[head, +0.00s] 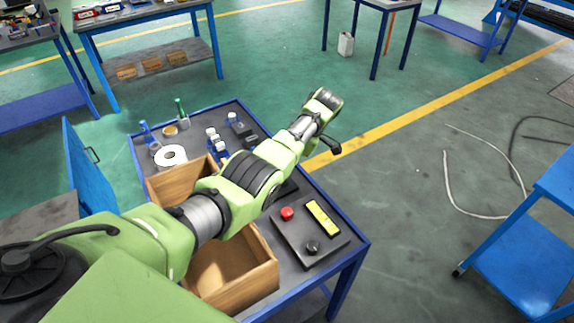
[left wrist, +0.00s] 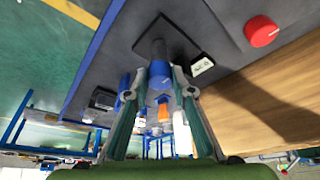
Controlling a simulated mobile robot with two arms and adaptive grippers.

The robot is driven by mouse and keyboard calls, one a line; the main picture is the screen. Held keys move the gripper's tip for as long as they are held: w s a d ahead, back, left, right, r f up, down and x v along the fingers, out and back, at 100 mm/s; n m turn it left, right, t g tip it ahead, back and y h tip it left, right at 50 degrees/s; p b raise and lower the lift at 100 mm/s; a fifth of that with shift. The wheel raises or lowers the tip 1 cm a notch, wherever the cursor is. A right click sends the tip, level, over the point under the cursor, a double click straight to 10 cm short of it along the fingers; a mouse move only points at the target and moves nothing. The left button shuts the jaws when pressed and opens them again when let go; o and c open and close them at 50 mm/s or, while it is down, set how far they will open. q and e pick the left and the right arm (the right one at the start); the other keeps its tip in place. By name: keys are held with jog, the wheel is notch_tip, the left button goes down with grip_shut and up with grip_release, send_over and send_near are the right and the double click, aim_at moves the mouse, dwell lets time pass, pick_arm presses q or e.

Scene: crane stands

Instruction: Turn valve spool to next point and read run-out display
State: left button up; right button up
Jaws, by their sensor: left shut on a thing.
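In the left wrist view, my left gripper (left wrist: 159,94) is shut on a blue cylindrical part (left wrist: 159,74), which looks like the valve spool. An orange piece (left wrist: 164,113) shows between the fingers. A small white display (left wrist: 202,66) with dark marks sits beside the plate; its reading is too small to make out. My right gripper is in neither view.
A white roll (head: 170,156) and small bottles stand at the far end.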

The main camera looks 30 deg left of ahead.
pick_arm(q)
jog(key=o, duration=1.1)
jog(key=shift+a, duration=0.1)
jog(key=v, duration=1.2)
